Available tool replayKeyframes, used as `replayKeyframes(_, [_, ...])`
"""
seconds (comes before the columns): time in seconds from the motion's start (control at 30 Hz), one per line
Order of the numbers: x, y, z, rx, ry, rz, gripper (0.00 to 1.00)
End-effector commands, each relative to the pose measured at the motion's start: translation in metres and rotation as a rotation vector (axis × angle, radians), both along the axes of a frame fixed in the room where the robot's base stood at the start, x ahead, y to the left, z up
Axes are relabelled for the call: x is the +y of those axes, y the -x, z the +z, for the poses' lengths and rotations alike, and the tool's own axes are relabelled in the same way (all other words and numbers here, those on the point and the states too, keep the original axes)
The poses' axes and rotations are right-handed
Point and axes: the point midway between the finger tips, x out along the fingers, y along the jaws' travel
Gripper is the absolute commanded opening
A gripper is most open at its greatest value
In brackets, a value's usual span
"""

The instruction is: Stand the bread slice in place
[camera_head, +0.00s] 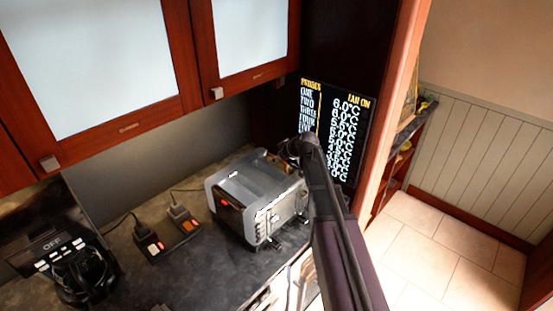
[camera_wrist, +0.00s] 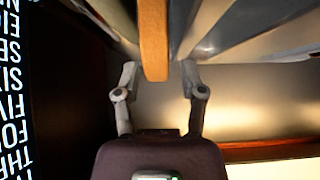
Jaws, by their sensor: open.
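A narrow orange-brown upright strip, which looks like the crust edge of the bread slice (camera_wrist: 153,40), shows at the top middle of the wrist view. My gripper (camera_wrist: 159,74) is open, with one finger on each side of the slice and a visible gap to both. The lower end of the slice reaches between the fingertips. Pale grey surfaces flank the slice; I cannot tell whether they touch it. In the head view my arm reaches over the right side of a silver box-shaped appliance (camera_head: 248,182) on the counter. The slice cannot be made out there.
The dark counter (camera_head: 195,270) also carries a black coffee machine (camera_head: 85,272) at the left and two small devices with lit switches (camera_head: 150,245). Cabinets (camera_head: 95,60) hang above. A lit text panel (camera_head: 335,130) stands behind my arm. Open tiled floor (camera_head: 440,245) lies at the right.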

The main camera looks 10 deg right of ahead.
Motion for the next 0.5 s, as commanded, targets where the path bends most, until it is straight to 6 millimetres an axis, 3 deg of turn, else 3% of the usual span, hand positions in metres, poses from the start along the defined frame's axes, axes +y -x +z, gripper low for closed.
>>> replayKeyframes(0.5, [-0.018, 0.028, 0.038, 0.000, -0.001, 0.001, 0.53])
